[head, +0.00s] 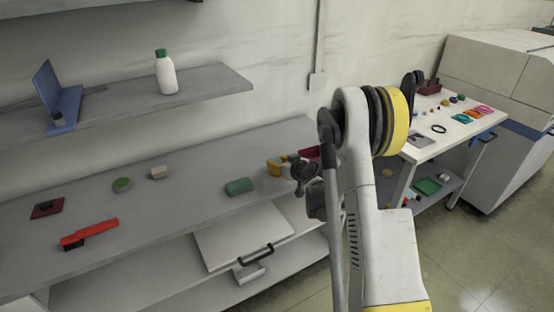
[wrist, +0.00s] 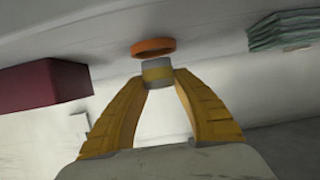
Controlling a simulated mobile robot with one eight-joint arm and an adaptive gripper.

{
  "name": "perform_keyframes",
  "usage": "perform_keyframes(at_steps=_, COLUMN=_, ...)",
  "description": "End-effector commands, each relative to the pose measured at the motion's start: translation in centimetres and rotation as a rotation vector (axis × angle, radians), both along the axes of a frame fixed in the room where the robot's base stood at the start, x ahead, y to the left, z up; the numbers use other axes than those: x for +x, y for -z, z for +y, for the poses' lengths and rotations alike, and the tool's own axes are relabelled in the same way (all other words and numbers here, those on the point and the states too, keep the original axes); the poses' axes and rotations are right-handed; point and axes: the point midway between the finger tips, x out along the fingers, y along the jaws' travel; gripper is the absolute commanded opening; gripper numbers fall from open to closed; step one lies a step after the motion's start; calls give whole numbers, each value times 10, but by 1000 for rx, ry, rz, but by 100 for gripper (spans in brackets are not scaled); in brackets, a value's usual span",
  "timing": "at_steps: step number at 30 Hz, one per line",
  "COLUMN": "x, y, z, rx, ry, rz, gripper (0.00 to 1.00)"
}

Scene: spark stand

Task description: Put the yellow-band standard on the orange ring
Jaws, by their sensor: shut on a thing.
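In the wrist view my gripper (wrist: 160,79) has its two yellow fingers closed on the yellow-band standard (wrist: 156,70), a small grey cylinder with a yellow band. The orange ring (wrist: 153,47) shows just beyond the standard's far end, against the grey surface. The two look very close; I cannot tell whether they touch. In the head view small yellow-orange shapes (head: 274,167) show at the end of my arm over the bench, too small to separate finger, standard and ring.
A dark red box (wrist: 42,86) and a green ribbed block (wrist: 283,31) flank the gripper in the wrist view. The grey bench (head: 190,200) also holds a red-handled brush (head: 90,233) and small blocks. A shelf (head: 215,85) with a white bottle (head: 165,75) hangs above.

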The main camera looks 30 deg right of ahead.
Motion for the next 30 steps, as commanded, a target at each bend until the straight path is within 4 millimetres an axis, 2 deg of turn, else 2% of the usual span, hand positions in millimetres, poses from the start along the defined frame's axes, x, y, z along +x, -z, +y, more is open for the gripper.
perform_keyframes(at_steps=3, x=0, y=7, z=0, rx=0, ry=0, rz=0, gripper=0)
perform_keyframes(at_steps=30, x=0, y=16, z=0, rx=0, ry=0, rz=0, gripper=0)
